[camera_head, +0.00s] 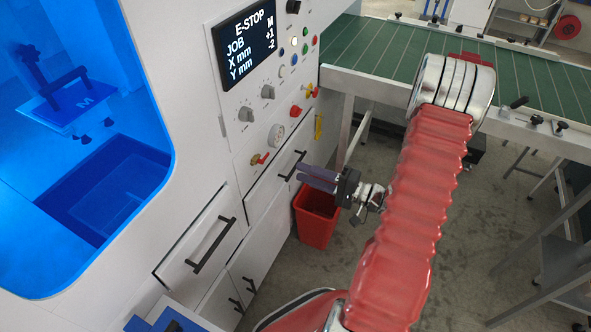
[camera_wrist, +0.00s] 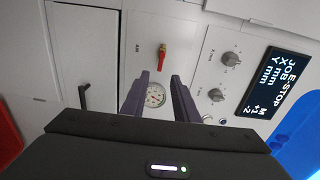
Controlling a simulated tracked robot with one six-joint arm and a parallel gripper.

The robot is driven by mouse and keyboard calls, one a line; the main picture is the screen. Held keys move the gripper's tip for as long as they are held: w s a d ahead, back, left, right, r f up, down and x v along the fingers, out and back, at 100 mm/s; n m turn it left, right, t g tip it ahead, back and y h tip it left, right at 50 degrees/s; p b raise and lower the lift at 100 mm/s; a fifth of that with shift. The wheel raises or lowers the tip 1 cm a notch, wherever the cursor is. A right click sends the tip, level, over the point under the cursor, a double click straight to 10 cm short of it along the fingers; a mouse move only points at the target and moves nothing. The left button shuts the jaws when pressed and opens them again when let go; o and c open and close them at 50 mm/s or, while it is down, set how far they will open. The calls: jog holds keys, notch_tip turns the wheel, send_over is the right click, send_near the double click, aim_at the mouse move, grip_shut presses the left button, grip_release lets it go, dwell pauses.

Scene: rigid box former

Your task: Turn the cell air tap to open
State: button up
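The air tap (camera_head: 260,159) is a small red lever with a brass-coloured part, low on the white machine panel, below a round gauge (camera_head: 276,134). In the wrist view the red tap lever (camera_wrist: 162,58) stands beside an "AIR" label, just beyond the fingertips, and the gauge (camera_wrist: 155,95) shows between the fingers. My gripper (camera_head: 299,174) is in front of the panel, to the right of and slightly below the tap in the head view. Its two dark fingers (camera_wrist: 159,79) are apart with nothing between them. They appear clear of the lever.
Knobs (camera_head: 246,114), coloured buttons and an "E-STOP" display (camera_head: 243,41) sit above the tap. Drawers with black handles (camera_head: 211,245) lie below. A red bin (camera_head: 316,217) stands beneath my gripper. A green conveyor (camera_head: 372,48) runs behind my arm.

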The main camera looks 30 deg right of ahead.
jog(key=shift+v, duration=1.2)
jog(key=s+a+n+g+h, duration=0.1)
jog(key=s+a+g, duration=1)
jog(key=s+g, duration=0.25)
jog(key=a+r+n+t+h, duration=0.2)
jog(key=a+r+n+h, duration=0.2)
jog(key=r, duration=0.6)
jog(key=a+r+n+t+h, duration=0.2)
jog(key=a+r+n+h, duration=0.3)
jog(key=r, duration=0.6)
jog(key=shift+s+n, duration=0.25)
jog(key=shift+n, duration=0.35)
